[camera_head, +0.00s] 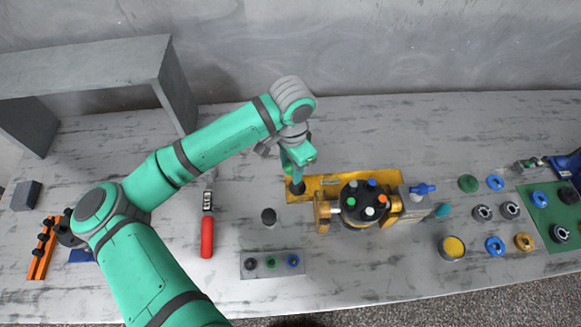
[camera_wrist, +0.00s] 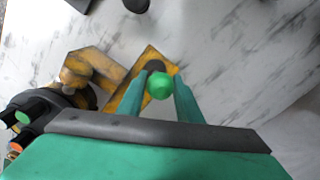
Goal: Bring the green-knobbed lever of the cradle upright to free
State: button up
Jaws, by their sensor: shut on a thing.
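The yellow cradle (camera_head: 385,181) lies on the bench and bears the dark motor (camera_head: 362,201) with coloured plugs on its face. At the cradle's left end is a black pivot (camera_head: 297,188), which also shows in the wrist view (camera_wrist: 154,66). In the wrist view the lever's green knob (camera_wrist: 159,86) sits between the two fingers of my gripper (camera_wrist: 158,92). My gripper (camera_head: 300,168) is shut on this knob, above the pivot. The lever's shaft is mostly hidden, so its exact tilt is hard to tell.
A grey block with coloured knobs (camera_head: 272,264) and a black knob (camera_head: 268,216) stand in front. A red-handled tool (camera_head: 207,232) lies left. Rings and a yellow-filled cup (camera_head: 452,248) stand right. A grey shelf (camera_head: 90,65) stands back left. The bench behind the cradle is clear.

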jog(key=shift+s+d+r, duration=0.1)
jog(key=shift+s+d, duration=0.05)
jog(key=shift+d, duration=1)
dwell(0.4)
jog(key=o, duration=0.6)
jog(key=shift+o, duration=0.4)
jog(key=shift+a, duration=0.2)
jog(key=shift+r, duration=0.1)
